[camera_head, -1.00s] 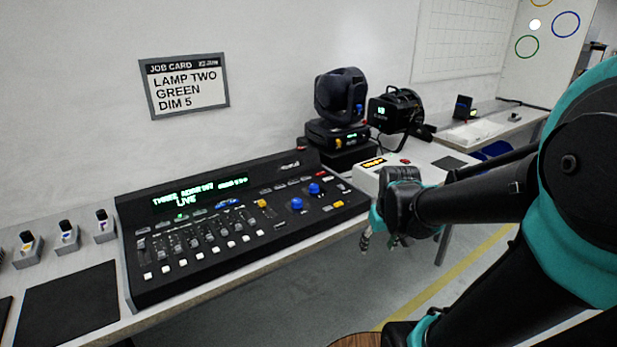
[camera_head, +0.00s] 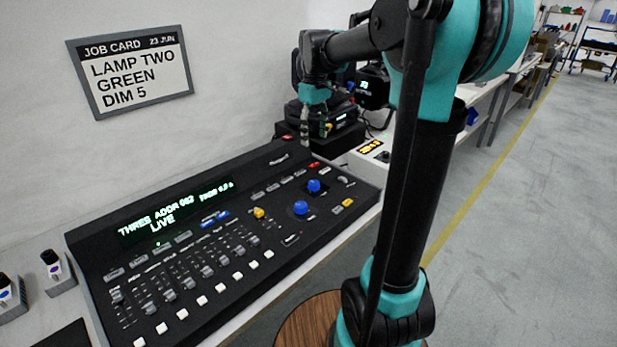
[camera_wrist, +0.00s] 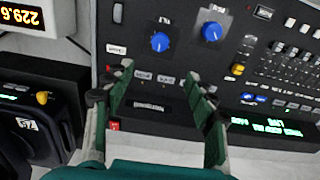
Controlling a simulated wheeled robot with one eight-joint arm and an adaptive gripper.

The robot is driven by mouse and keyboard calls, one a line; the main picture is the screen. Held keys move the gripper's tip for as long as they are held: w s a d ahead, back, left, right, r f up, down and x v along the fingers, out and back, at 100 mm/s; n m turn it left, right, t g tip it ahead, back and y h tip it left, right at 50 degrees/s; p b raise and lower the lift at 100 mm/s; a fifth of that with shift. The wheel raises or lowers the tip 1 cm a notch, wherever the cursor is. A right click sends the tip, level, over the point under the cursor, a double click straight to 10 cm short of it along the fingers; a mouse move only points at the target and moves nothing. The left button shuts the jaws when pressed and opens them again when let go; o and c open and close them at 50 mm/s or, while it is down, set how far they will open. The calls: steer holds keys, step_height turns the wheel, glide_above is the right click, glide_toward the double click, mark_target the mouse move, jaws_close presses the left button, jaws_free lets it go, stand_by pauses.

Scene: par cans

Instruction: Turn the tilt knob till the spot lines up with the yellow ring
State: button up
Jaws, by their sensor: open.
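Two blue knobs stand on the black lighting console (camera_head: 150,270): a rear one (camera_head: 313,186) and a front one (camera_head: 301,208). In the wrist view they are a left blue knob (camera_wrist: 160,42) and a right blue knob (camera_wrist: 212,31); their labels are too small for me to tell which is tilt. My gripper (camera_head: 314,133) points down near the console's far right end. In the wrist view my gripper (camera_wrist: 156,72) is open and empty, its fingers apart from both knobs. The spot and yellow ring are out of view now.
A black moving-head lamp (camera_head: 340,120) stands behind my gripper. A white box with a yellow display (camera_head: 371,146) is beside it; the wrist view shows that display reading 229.6 (camera_wrist: 20,15). A job card (camera_head: 135,75) hangs on the wall. Open floor lies right.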

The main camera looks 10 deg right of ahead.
mark_target(314, 183)
step_height(314, 183, down, 17)
steer(key=shift+r, duration=0.1)
stand_by(0.4)
steer(key=c, duration=1.2)
